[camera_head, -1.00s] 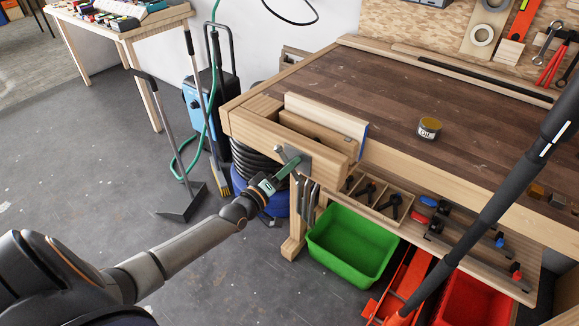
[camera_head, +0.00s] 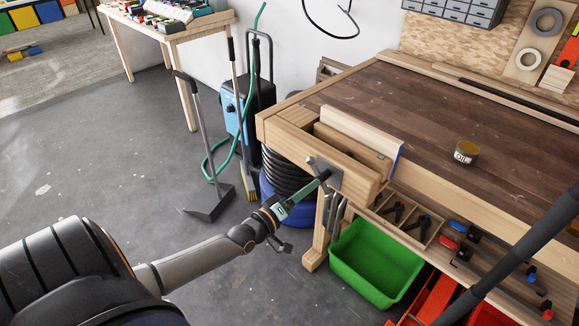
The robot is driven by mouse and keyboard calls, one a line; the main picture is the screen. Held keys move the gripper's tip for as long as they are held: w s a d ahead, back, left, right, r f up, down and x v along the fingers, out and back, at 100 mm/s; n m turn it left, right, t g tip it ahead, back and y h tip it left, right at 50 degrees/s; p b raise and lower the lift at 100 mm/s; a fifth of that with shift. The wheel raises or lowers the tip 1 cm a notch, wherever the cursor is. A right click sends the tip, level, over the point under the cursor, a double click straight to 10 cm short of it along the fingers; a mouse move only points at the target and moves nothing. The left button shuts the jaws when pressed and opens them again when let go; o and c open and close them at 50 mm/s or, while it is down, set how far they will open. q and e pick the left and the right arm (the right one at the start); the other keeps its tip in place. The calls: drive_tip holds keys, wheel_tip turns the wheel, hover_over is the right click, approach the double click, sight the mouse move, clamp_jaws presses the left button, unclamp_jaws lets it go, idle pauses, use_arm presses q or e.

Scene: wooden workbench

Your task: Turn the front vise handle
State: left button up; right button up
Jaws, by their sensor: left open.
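The front vise shows at the left end of the workbench (camera_head: 440,135), with a pale wooden jaw (camera_head: 345,128) and a grey metal plate (camera_head: 328,172) on its front. The vise handle (camera_head: 312,160) is a small metal bar at this plate, partly hidden by my gripper. My left gripper (camera_head: 318,181) reaches in from the lower left, its narrow dark green front pointing up and right at the handle. It is open, and its tips overlap the handle in the picture. I cannot tell whether they touch it. My right gripper is out of view.
A green bin (camera_head: 375,262) stands on the floor below the vise, with red bins to its right. A tool shelf (camera_head: 405,222) sits under the benchtop. A blue vacuum (camera_head: 240,110), broom and dustpan (camera_head: 210,205) stand behind my left arm. An oil tin (camera_head: 466,153) stands on the bench.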

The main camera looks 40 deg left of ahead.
use_arm(q)
drive_tip(key=s, duration=0.7)
drive_tip(key=shift+a, duration=0.25)
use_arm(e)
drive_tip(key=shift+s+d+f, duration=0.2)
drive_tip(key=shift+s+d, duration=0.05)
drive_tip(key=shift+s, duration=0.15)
use_arm(q)
drive_tip(key=shift+w, duration=0.1)
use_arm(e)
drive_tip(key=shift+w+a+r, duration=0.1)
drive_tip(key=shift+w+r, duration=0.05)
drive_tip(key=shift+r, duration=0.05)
use_arm(q)
drive_tip(key=s+d+f+m+g+p, duration=0.3)
drive_tip(key=s+d+m, duration=0.3)
drive_tip(key=d, duration=0.3)
drive_tip(key=s+d+f+m+g+h+p, duration=0.1)
drive_tip(key=s+d+f+m+g+p, duration=0.2)
drive_tip(key=s+d, duration=0.6)
wheel_tip(320, 180, down, 2)
drive_tip(key=m+g, duration=0.2)
drive_tip(key=m, duration=0.1)
drive_tip(key=shift+s+d+f+m+g+p, duration=0.15)
drive_tip(key=shift+s+f+m+g+p, duration=0.1)
drive_tip(key=shift+s+m+g+p, duration=0.05)
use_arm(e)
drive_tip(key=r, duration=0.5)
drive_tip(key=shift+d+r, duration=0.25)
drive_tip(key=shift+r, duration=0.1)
